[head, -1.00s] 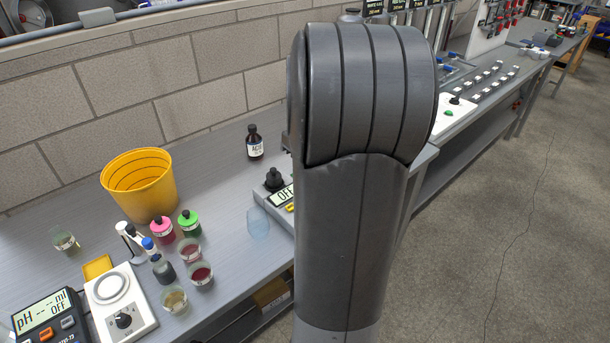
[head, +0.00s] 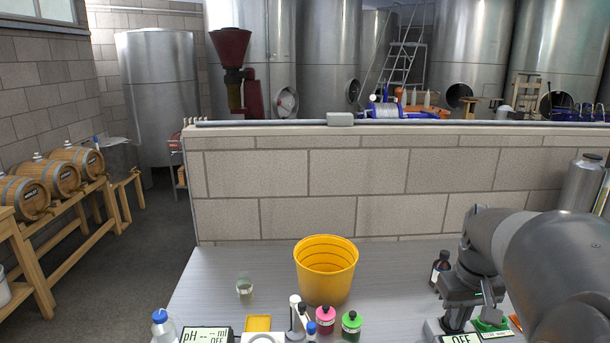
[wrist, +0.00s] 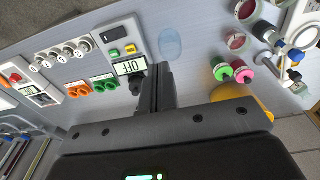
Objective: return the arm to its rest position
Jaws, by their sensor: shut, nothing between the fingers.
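My gripper (head: 458,322) hangs at the right of the head view, pointing down above the workbench (head: 215,285), next to a device reading OFF. Its fingers show dark and closed together in the wrist view (wrist: 155,92), with nothing held. My arm bends at the right edge and covers part of the bench there. In the wrist view the fingertips appear beside the OFF display (wrist: 130,67); I cannot tell how high above it they are.
A yellow bucket (head: 326,272) stands mid-bench, with a pink-capped bottle (head: 325,320) and a green-capped bottle (head: 351,325) in front. A glass (head: 245,288) is left of the bucket. A block wall (head: 330,180) backs the bench.

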